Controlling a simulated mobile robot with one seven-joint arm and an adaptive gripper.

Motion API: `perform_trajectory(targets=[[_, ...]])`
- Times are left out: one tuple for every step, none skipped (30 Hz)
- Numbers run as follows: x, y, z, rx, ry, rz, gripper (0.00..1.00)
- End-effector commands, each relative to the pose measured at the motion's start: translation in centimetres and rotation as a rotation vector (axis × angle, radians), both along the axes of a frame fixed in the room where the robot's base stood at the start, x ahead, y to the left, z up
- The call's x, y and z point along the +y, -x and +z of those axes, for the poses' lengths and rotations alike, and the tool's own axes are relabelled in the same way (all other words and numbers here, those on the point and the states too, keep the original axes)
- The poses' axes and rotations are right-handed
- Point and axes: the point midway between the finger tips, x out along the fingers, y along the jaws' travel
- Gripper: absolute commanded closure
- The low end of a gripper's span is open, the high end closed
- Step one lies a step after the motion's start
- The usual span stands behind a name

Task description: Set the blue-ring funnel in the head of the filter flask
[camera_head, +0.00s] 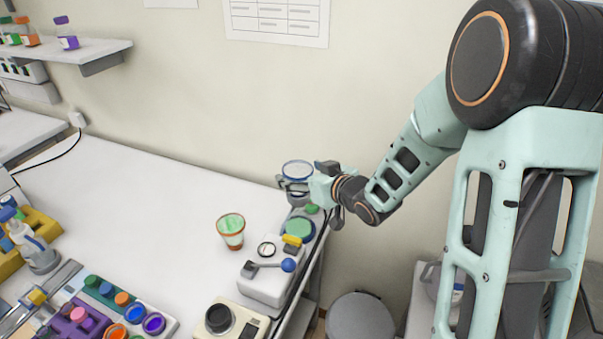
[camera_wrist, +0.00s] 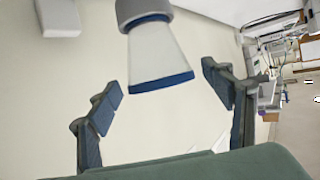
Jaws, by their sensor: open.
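The blue-ring funnel (camera_head: 297,168) is a clear cone with a blue rim, near the wall at the table's far right corner. In the wrist view the funnel (camera_wrist: 158,60) shows its blue rim toward me and its narrow end in a grey collar (camera_wrist: 140,10), which looks like the flask head. My gripper (camera_head: 304,184) is beside the funnel in the head view. In the wrist view my gripper (camera_wrist: 163,85) is open, with one finger on each side of the rim and a gap to both. The flask body is mostly hidden behind my gripper.
A funnel with an orange-red ring (camera_head: 231,231) stands on the white table (camera_head: 150,215). The table's left middle is clear.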

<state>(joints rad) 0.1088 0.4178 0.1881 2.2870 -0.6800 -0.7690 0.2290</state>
Motion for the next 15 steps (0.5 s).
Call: perform_trajectory(targets=[[0.0,0.0,0.0,0.000,0.000,0.000,0.26],[0.0,0.0,0.0,0.000,0.000,0.000,0.26],[0.0,0.0,0.1,0.000,0.000,0.000,0.26],[0.0,0.0,0.1,0.000,0.000,0.000,0.26],[0.0,0.0,0.2,0.000,0.000,0.000,0.26],[0.0,0.0,0.4,0.000,0.000,0.000,0.26],[0.0,0.0,0.6,0.000,0.000,0.000,0.26],[-0.3,0.3,0.5,-0.001,0.001,-0.001,0.26],[-0.5,0.6,0.7,-0.002,0.002,-0.001,0.26],[-0.8,1.0,0.9,-0.003,0.002,-0.002,0.26],[-1.1,1.3,1.1,-0.002,0.001,-0.003,0.26],[-1.4,1.8,1.3,-0.002,0.001,-0.002,0.26],[-1.7,2.3,1.5,-0.002,0.001,-0.002,0.26],[-2.0,2.7,1.8,-0.004,0.002,-0.003,0.26],[-2.5,3.3,2.1,-0.004,0.002,-0.003,0.26]])
